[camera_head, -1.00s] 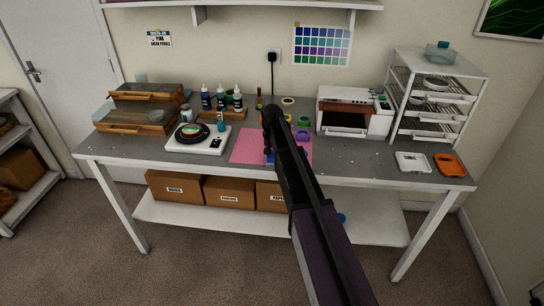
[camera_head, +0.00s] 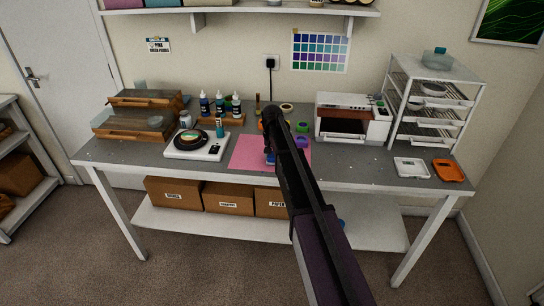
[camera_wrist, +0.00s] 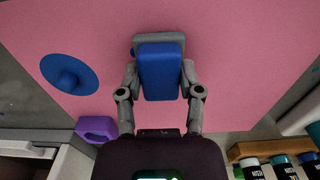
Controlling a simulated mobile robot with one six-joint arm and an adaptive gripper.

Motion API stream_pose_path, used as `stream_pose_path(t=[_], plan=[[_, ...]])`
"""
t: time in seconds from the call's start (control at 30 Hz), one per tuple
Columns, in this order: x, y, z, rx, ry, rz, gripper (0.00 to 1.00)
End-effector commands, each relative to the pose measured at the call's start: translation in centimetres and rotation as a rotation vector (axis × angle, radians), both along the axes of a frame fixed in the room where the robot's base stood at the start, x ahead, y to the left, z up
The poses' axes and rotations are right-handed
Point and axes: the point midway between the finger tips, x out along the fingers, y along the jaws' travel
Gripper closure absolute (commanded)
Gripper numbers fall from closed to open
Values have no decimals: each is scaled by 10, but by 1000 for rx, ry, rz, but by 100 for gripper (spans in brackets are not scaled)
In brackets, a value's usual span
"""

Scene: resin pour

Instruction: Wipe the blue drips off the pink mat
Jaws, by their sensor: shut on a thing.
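The pink mat (camera_head: 245,152) lies flat on the grey bench. In the wrist view the mat (camera_wrist: 240,60) fills most of the picture. My gripper (camera_wrist: 158,45) is shut on a blue block (camera_wrist: 160,72), which looks like a sponge, over the mat. A round blue patch with a darker middle (camera_wrist: 68,74) is on the mat, to the left of the block. A small bit of blue (camera_wrist: 133,51) shows beside the left fingertip. In the head view my arm hides the mat's right part and most of the gripper. I cannot tell whether the block touches the mat.
A purple item (camera_head: 301,142) is at the mat's back right edge, with a green one (camera_head: 302,126) behind it. A scale (camera_head: 196,146) stands left of the mat, bottles (camera_head: 220,106) behind, and a small oven (camera_head: 345,117) to the right.

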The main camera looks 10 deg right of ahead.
Motion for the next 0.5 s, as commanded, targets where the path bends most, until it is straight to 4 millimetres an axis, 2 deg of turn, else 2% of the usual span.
stream_pose_path(t=[0.17, 0.5], plan=[[3, -1, 0, 0, 0, 0, 91], [23, -7, -2, 0, 0, -1, 91]])
